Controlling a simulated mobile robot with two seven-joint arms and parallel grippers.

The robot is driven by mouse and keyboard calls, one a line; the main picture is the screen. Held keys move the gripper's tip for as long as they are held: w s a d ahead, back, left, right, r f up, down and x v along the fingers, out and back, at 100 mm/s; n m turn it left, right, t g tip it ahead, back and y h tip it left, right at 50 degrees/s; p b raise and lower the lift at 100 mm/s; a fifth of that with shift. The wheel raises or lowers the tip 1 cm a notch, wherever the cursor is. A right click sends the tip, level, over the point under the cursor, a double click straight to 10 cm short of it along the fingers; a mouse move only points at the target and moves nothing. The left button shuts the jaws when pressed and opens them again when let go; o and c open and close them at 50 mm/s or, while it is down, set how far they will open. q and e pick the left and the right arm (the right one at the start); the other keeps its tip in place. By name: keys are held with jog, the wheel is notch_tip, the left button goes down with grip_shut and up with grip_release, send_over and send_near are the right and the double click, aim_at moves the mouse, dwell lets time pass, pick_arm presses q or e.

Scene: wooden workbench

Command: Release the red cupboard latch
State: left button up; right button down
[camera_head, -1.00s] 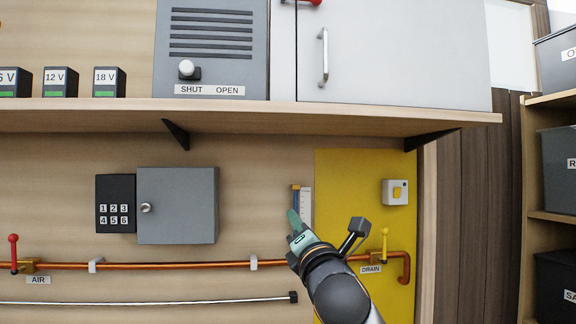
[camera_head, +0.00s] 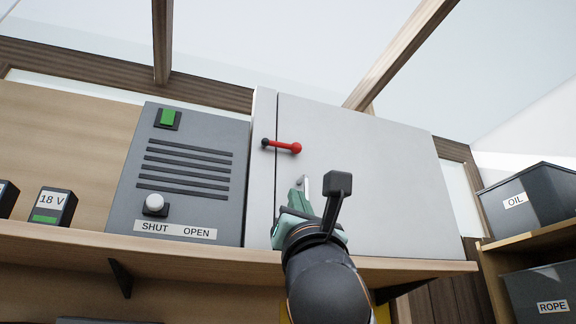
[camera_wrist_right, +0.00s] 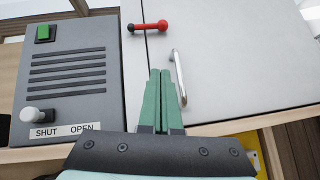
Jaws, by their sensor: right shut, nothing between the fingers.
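The red latch (camera_head: 283,146) is a short red bar with a red ball at its right end and a dark knob at its left end. It lies across the seam of the white cupboard (camera_head: 372,170), and it also shows in the right wrist view (camera_wrist_right: 148,27). My right gripper (camera_head: 299,194) is shut and empty, below the latch and apart from it in the picture. In the right wrist view its green fingertips (camera_wrist_right: 161,72) are together, just left of the metal door handle (camera_wrist_right: 178,76). The gripper partly hides the handle in the head view. My left gripper is not in view.
A grey vented panel (camera_head: 128,196) with a green button and a white SHUT/OPEN knob (camera_head: 155,203) stands left of the cupboard. The shelf edge (camera_head: 230,267) runs beneath. Bins labelled OIL (camera_head: 535,195) and ROPE (camera_head: 545,285) sit on the right rack.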

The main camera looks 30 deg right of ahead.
aim_at(283, 145)
jog(key=shift+h, duration=0.3)
jog(key=p+x, duration=0.5)
jog(key=x, duration=0.5)
jog(key=shift+w+r, duration=0.2)
jog(key=shift+r, duration=0.1)
jog(key=shift+s+d+r+p, duration=0.1)
jog(key=shift+r+p, duration=0.3)
jog(key=shift+r, duration=0.2)
jog(key=shift+s+d+r+p, duration=0.1)
jog(key=shift+r+p, duration=0.25)
jog(key=shift+r, duration=0.2)
jog(key=shift+d+r, duration=0.15)
jog(key=shift+r, duration=0.3)
jog(key=shift+s, duration=0.15)
